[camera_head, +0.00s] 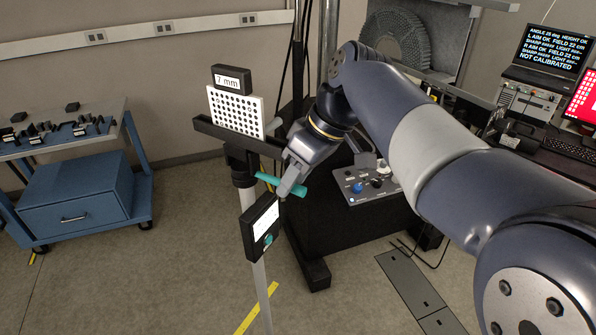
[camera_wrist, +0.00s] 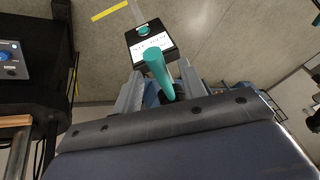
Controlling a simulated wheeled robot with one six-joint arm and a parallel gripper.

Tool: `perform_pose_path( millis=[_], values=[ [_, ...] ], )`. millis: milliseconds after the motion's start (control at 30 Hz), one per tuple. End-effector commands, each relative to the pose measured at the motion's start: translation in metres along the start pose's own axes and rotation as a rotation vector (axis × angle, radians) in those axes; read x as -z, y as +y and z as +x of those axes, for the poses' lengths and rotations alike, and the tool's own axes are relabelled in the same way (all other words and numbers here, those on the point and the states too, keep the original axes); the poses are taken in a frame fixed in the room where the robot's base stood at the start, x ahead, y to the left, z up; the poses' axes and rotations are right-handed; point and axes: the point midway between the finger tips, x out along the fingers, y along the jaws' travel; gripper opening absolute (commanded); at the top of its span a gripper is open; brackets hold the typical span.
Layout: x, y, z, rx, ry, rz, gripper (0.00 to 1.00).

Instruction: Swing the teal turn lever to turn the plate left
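The teal turn lever (camera_head: 266,178) sticks out from the stand's post below the plate. The plate (camera_head: 237,108) is white with black dots, held upright in a dark bar under a "7 mm" label. My gripper (camera_head: 290,186) is at the lever, with one finger in front of it and the lever's end showing to the right. In the wrist view the lever (camera_wrist: 158,75) lies between the two fingers of my gripper (camera_wrist: 160,92). The fingers stand apart, one on each side; whether either touches the lever is hard to tell.
A black box with a white display and teal knob (camera_head: 262,225) sits on the post just below. A control box with a blue knob (camera_head: 365,184) stands to the right. A blue cart (camera_head: 75,205) is at left. Monitors (camera_head: 553,50) stand at right, one reading "NOT CALIBRATED".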

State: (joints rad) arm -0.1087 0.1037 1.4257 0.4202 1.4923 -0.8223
Motion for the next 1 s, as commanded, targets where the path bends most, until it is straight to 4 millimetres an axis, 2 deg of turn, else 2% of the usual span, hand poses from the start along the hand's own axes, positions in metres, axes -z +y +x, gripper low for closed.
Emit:
perform_pose_path(
  millis=[67, 500, 833, 1000],
  values=[
    [0.000, 0.000, 0.000, 0.000, 0.000, 0.000, 0.37],
    [0.000, 0.000, 0.000, 0.000, 0.000, 0.000, 0.01],
    [0.000, -0.001, 0.000, -0.002, 0.001, 0.004, 0.00],
    [0.000, -0.014, 0.004, -0.041, 0.022, 0.093, 0.00]
  ],
)
